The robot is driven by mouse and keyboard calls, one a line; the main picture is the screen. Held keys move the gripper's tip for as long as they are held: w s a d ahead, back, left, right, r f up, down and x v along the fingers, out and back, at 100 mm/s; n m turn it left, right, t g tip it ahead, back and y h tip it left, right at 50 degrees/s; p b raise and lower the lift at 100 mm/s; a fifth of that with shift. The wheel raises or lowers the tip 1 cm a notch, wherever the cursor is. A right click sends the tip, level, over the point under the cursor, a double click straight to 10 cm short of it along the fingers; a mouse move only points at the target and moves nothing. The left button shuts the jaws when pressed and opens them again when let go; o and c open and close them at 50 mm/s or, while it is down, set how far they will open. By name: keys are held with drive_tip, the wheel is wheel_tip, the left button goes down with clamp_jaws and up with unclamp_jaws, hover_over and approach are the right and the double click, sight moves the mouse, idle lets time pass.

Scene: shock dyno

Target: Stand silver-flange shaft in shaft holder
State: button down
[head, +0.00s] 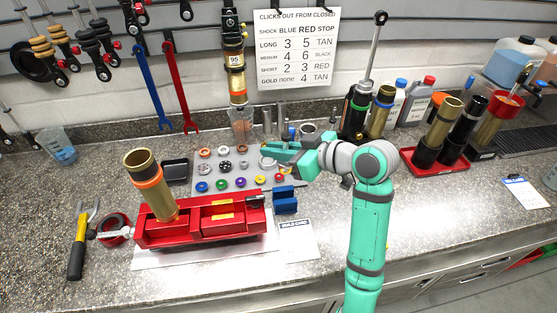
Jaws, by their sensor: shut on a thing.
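My gripper (277,153), teal, is over the back right of the grey parts mat, its fingers pointing left. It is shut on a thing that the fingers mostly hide. A silver round part (267,163) shows just below the fingertips and looks like the flange of the silver-flange shaft; its lower end cannot be made out. Slim grey upright shafts (282,117) stand behind the gripper near the wall. I cannot tell which piece there is the shaft holder.
Several coloured rings and pistons lie on the grey mat (238,180). A red tray (221,230) with a tilted gold cylinder (151,186) is at front left, beside a blue block (285,198). A tall shock (360,100) stands right of the gripper.

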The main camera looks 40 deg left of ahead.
hover_over(275, 189)
wheel_tip(275, 189, down, 4)
drive_tip(key=shift+w+a+f, duration=0.1)
drive_tip(key=shift+a+f, duration=0.05)
drive_tip(key=shift+f, duration=1.2)
drive_tip(key=shift+s+f, duration=0.2)
drive_tip(key=shift+f, duration=0.2)
drive_tip(key=shift+w, duration=0.1)
drive_tip(key=shift+d+f, duration=0.2)
drive_tip(key=shift+f, duration=0.65)
idle(0.4)
drive_tip(key=shift+f, duration=1.4)
